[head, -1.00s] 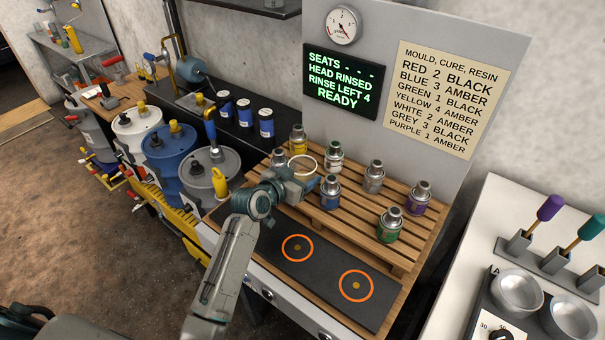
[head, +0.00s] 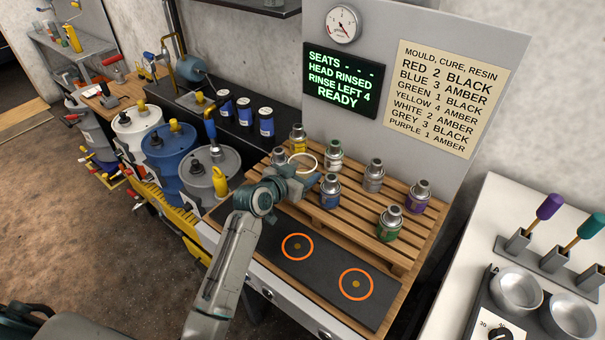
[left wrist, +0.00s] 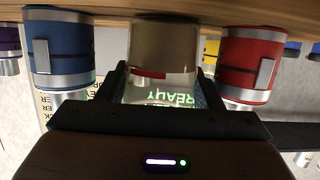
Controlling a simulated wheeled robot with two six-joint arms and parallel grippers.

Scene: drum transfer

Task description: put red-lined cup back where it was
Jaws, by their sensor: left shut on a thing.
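The red-lined cup (left wrist: 158,92) is between my left gripper's fingers in the left wrist view, which is upside down. It looks see-through near the fingers, with a short red line and a pale tan part towards its base. In the head view only its pale round rim (head: 303,154) shows clearly. My left gripper (head: 300,181) is shut on the cup at the front left of the slatted wooden rack (head: 330,221). I cannot tell whether the cup touches the wood. My right gripper is out of view.
A blue can (left wrist: 58,50) and a red can (left wrist: 250,62) stand close on either side. A green can (head: 390,224), a purple can (head: 420,197) and others stand on the rack. A dark mat with two orange rings (head: 320,268) lies in front, empty.

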